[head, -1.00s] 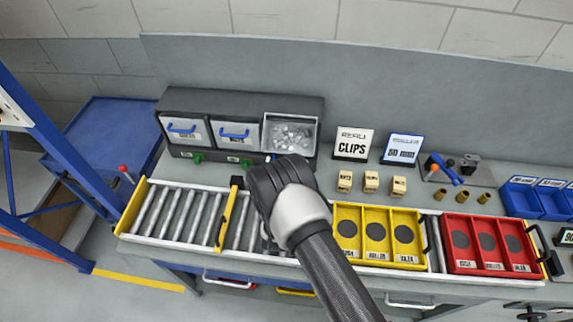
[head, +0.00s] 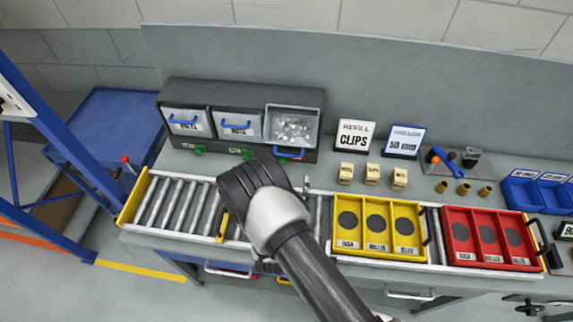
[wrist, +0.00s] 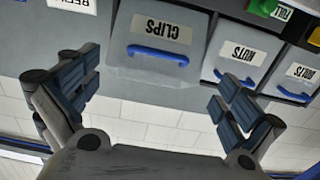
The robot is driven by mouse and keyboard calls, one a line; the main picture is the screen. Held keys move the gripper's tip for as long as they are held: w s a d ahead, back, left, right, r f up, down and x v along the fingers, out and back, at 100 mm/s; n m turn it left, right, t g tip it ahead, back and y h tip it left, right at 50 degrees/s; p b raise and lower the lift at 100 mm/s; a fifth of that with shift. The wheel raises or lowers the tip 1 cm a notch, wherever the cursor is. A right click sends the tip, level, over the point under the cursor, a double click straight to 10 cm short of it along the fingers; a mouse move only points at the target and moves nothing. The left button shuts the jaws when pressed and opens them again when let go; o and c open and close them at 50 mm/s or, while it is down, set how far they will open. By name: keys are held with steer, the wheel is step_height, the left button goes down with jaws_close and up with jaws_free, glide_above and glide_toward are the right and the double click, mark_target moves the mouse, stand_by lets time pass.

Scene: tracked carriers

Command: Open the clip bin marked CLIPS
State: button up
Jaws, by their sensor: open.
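The CLIPS bin (head: 291,108) is the right one of three bins in the dark rack. It stands tipped open, with small silvery clips showing inside. Its blue handle (head: 287,154) shows at the lower front edge. In the wrist view, upside down, the CLIPS label (wrist: 162,30) and blue handle (wrist: 157,54) are ahead of my gripper (wrist: 152,98). My gripper's fingers are wide apart with nothing between them, clear of the handle. In the head view my gripper (head: 245,178) is in front of the rack, below and left of this bin.
The NUTS bin (head: 236,122) and BOLTS bin (head: 186,121) beside it are closed. A refill CLIPS sign (head: 355,136) and small tan blocks (head: 372,174) stand right of the rack. A roller track (head: 170,208) with yellow (head: 363,258) and red (head: 487,264) carriers runs along the front.

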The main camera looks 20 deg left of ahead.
steer(key=shift+v, duration=1.5)
